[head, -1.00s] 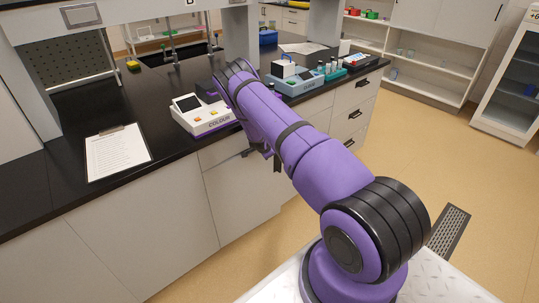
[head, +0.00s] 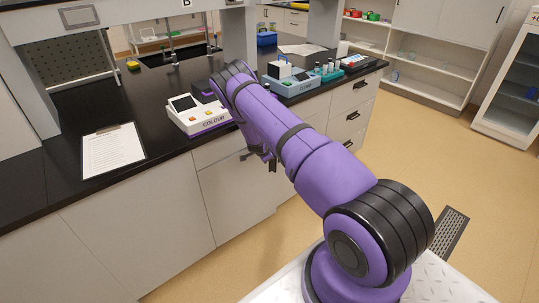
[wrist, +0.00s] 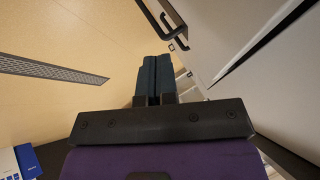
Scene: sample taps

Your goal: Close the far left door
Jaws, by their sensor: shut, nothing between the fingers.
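Pale grey cabinet doors line the bench front below the black worktop. In the head view, the leftmost door panel (head: 60,262) is cut by the frame edge and looks flush with its neighbour (head: 140,215). A third panel (head: 235,200) stands right of them, partly behind my arm. My gripper is mostly hidden behind my purple arm in the head view, low by the bench front. In the wrist view my gripper (wrist: 155,68) is shut and empty, its dark fingers beside pale cabinet fronts (wrist: 225,35). A dark gap (wrist: 265,42) shows between two panels there.
Dark bar handles (wrist: 165,20) lie beyond my fingertips. A clipboard (head: 110,150), a white colour meter (head: 195,113) and a teal device (head: 292,82) are on the worktop. A floor grate (head: 450,233) lies right. The tan floor (head: 440,150) is clear.

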